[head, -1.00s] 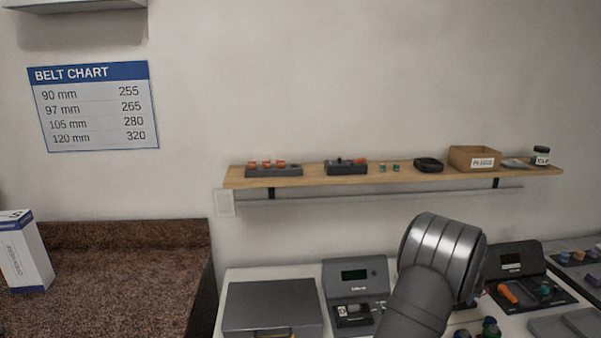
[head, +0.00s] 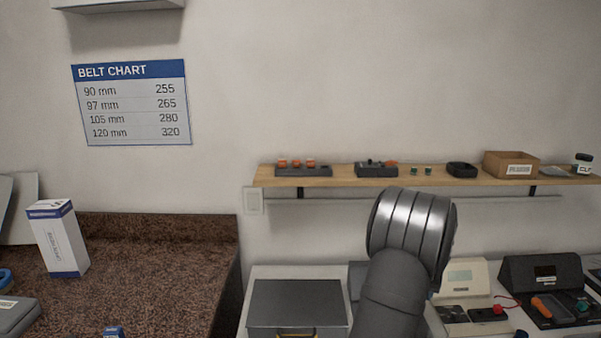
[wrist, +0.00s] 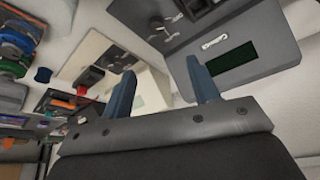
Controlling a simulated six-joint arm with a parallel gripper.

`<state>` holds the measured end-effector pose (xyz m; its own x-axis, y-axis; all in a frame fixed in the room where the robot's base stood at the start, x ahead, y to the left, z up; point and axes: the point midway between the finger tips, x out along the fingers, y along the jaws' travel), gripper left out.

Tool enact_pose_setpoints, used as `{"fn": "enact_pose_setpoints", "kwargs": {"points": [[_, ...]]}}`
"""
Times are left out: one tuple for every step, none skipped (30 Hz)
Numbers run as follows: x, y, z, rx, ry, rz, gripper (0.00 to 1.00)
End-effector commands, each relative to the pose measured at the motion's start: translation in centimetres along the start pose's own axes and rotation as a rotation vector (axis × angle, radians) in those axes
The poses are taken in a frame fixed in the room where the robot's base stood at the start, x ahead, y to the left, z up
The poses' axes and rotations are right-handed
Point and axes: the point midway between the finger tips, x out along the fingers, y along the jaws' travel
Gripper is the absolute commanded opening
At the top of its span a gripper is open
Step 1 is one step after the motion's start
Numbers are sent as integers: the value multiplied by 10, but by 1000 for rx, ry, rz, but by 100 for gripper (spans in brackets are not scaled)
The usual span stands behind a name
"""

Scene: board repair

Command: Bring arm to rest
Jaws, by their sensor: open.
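My gripper (wrist: 160,88) shows in the wrist view with its two blue fingers apart and nothing between them. It is in the air above the white bench. A grey device with a dark green screen (wrist: 232,62) lies beyond the right finger, and a cream device (wrist: 100,55) lies beyond the left finger. In the head view my arm rises in front of the bench and hides part of the grey device; my gripper's fingers do not show there.
A wooden shelf (head: 340,180) on the wall carries small parts and a cardboard box (head: 510,165). A grey case (head: 297,303), the cream device (head: 465,290) and a dark kit (head: 548,290) stand on the bench. A white carton (head: 58,240) stands on the brown counter (head: 160,275).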

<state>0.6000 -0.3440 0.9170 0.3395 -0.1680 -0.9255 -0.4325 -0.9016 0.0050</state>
Motion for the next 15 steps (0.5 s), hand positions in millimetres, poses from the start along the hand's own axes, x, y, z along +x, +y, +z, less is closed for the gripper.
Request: {"fn": "enact_pose_setpoints", "kwargs": {"points": [[-2, -11, 2, -13, 2, -5, 55], [-3, -17, 4, -19, 1, -8, 55], [-4, -25, 6, -28, 1, -11, 55], [-5, -30, 8, -33, 1, -14, 55], [-6, -36, 10, -40, 1, -17, 55], [-7, -44, 13, -49, 1, -20, 55], [-8, -49, 14, -55, 1, -23, 55], [-9, -54, 16, -61, 1, -25, 55], [-10, -62, 19, -71, 1, -29, 55], [-11, -67, 21, -77, 1, -32, 55], [-12, -72, 23, -83, 2, -34, 55], [-14, -79, 26, -92, 2, -38, 55], [-14, -84, 28, -98, 2, -40, 55], [-15, -88, 30, -104, 1, -42, 55], [-16, -94, 32, -111, 1, -45, 55]]}}
